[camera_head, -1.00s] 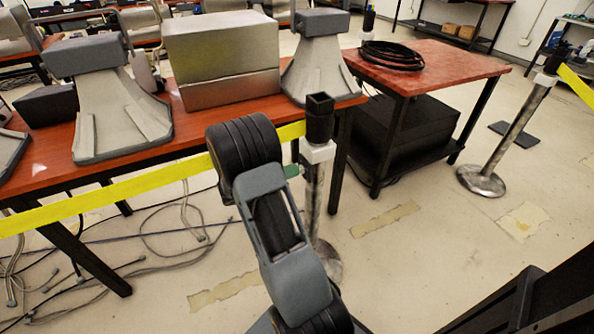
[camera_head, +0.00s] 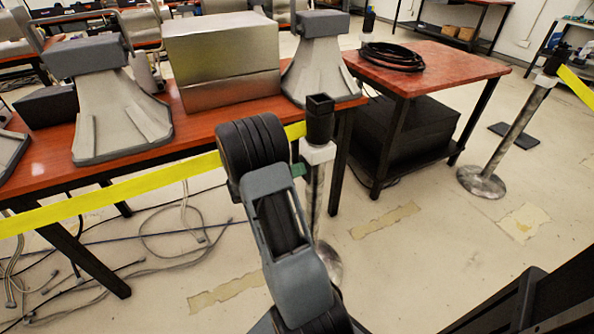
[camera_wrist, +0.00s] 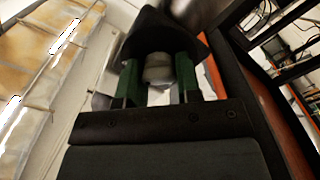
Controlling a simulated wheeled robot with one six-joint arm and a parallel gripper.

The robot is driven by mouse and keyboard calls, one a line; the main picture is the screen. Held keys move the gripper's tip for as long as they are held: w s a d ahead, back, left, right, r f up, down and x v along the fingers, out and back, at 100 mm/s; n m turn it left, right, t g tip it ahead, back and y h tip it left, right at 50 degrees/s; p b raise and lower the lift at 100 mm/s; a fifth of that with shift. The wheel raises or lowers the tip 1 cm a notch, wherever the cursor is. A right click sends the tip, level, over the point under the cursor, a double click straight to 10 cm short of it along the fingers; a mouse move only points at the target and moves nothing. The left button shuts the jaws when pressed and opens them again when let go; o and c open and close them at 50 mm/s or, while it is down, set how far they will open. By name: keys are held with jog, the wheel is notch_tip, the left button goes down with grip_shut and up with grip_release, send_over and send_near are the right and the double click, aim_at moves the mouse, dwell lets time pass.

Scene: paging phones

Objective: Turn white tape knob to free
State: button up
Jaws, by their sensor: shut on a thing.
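The white tape knob (camera_head: 317,153) is a pale collar just below the black square head (camera_head: 319,118) of the near barrier post. In the head view only a bit of green finger shows at the post's left side; my dark wrist hides the rest. I cannot tell how far the knob is turned.
Yellow tape (camera_head: 108,191) runs left from the post, in front of the red-brown table (camera_head: 190,125) with paging phones and a metal box (camera_head: 222,60). A second post (camera_head: 510,130) stands at right. Cables lie on the floor at left; the floor at right is mostly clear.

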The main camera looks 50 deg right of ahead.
jog(key=n, duration=0.4)
jog(key=shift+n+p, duration=0.35)
jog(key=shift+n, duration=0.05)
jog(key=n+p, duration=0.1)
jog(key=n, duration=0.3)
jog(key=shift+f+n+p, duration=0.1)
jog(key=shift+n+p, duration=0.2)
jog(key=n+p, duration=0.2)
jog(key=n, duration=0.2)
jog(key=shift+f, duration=0.1)
jog(key=shift+f+n+p, duration=0.15)
jog(key=shift+n+p, duration=1.1)
jog(key=shift+n, duration=1.15)
jog(key=o, duration=0.6)
jog(key=shift+o, duration=0.2)
jog(key=v, duration=1.4)
jog(key=shift+p, duration=0.4)
